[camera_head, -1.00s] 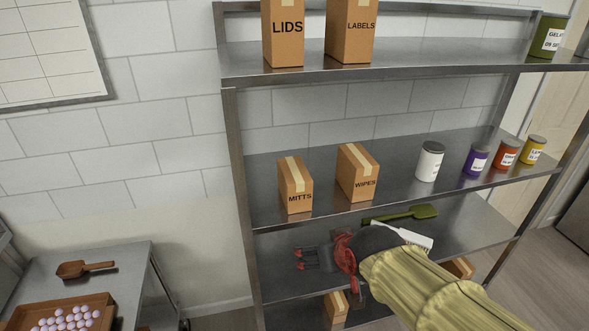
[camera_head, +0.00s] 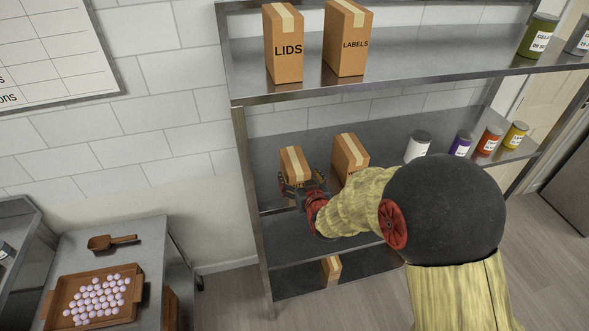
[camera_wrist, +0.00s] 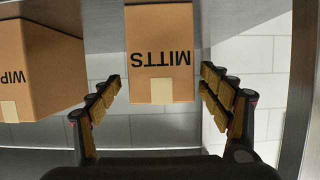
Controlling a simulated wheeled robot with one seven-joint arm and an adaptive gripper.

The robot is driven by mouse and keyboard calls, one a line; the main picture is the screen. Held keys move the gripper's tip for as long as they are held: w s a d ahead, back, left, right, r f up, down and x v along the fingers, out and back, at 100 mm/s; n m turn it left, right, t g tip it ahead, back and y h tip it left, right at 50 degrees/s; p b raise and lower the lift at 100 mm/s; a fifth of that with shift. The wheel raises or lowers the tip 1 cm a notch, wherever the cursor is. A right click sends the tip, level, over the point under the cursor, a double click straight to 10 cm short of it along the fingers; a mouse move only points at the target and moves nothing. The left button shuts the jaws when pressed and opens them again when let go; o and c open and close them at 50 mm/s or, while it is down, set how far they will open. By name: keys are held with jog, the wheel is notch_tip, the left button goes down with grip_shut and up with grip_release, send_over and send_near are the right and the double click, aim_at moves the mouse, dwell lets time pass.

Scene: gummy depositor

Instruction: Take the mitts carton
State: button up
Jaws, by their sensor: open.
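The mitts carton (camera_head: 293,160) is a small brown box with a pale tape strip, upright on the middle shelf. In the wrist view the mitts carton (camera_wrist: 160,55) shows its MITTS label upside down, centred ahead of the fingers. My gripper (camera_head: 303,186) is at the front of the carton in the head view and hides its lower part. In the wrist view my gripper (camera_wrist: 164,100) is open, with one finger on each side of the carton's near end. Gaps show between the carton and both fingers.
The wipes carton (camera_head: 350,153) stands close to the right, beside my left finger in the wrist view (camera_wrist: 38,70). A white can (camera_head: 418,146) stands farther right. The upper shelf (camera_head: 400,69) overhangs, holding the lids carton (camera_head: 284,45) and labels carton (camera_head: 346,40). A shelf post (camera_head: 253,205) is at left.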

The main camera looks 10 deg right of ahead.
jog(key=shift+p+x, duration=0.35)
jog(key=shift+x, duration=3)
jog(key=shift+s+a+f, duration=0.1)
jog(key=c, duration=0.4)
jog(key=c, duration=1.1)
